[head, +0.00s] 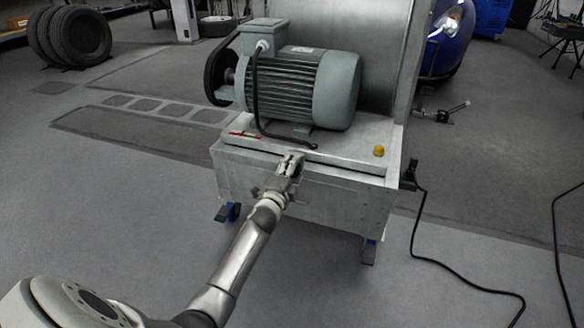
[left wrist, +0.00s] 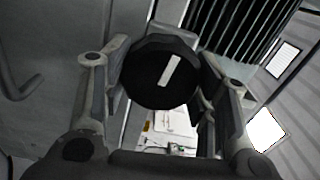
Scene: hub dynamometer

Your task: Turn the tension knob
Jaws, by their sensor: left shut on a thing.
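The tension knob (left wrist: 158,73) is a black round knob with a white pointer bar, seen in the left wrist view between the two fingers. The bar leans a little to the right at its top. My left gripper (head: 291,160) reaches the front of the dynamometer's metal base (head: 310,192) in the head view, where its fingers hide the knob. In the left wrist view, my left gripper (left wrist: 160,82) has one finger on each side of the knob and is shut on it. My right gripper is not in view.
A grey-green electric motor (head: 315,85) sits on the base, with a black cable (head: 256,100) curving down near the gripper. A small yellow knob-like part (head: 379,151) stands at the top right. The floor in front is mostly clear; a black cable (head: 450,270) lies at the right.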

